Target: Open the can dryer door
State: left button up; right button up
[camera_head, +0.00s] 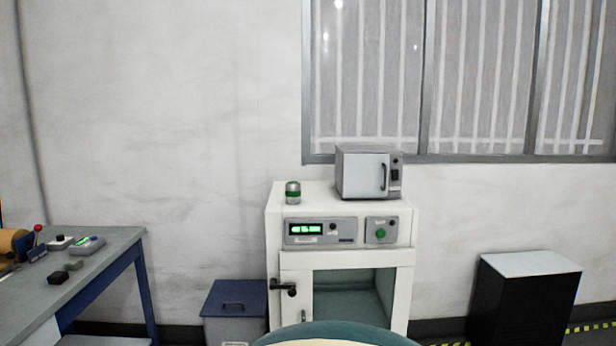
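A white cabinet (273,245) stands against the wall in the middle, with a green-lit display and a control panel. Its front door has a large window (345,292) and a black handle (284,287) at the left side; the door looks shut. The cabinet's lowest part is cut off or hidden at the bottom of the picture. A small grey box-shaped oven (358,175) sits on top, its door shut, with a dark vertical handle (383,177). I cannot tell from labels which one is the can dryer. Neither of my grippers is in view.
A small green-banded can (293,192) stands on the cabinet's top left. A grey lidded bin (235,303) is close at the cabinet's left. A workbench (107,250) with small devices is at left. A black unit (525,300) stands at right, with a gap between it and the cabinet.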

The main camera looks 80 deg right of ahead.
aim_at(364, 176)
jog(key=z, duration=2.95)
jog(key=i+l, duration=0.2)
jog(key=l, duration=0.15)
jog(key=i+l+u, duration=0.1)
jog(key=l, duration=0.25)
jog(key=i+l, duration=0.25)
jog(key=i+l+u, duration=0.1)
jog(key=l, duration=0.35)
jog(key=i+l, duration=0.25)
jog(key=i+l+u, duration=0.1)
jog(key=l, duration=0.4)
jog(key=i+l+u, duration=0.1)
jog(key=l, duration=0.25)
jog(key=i, duration=0.1)
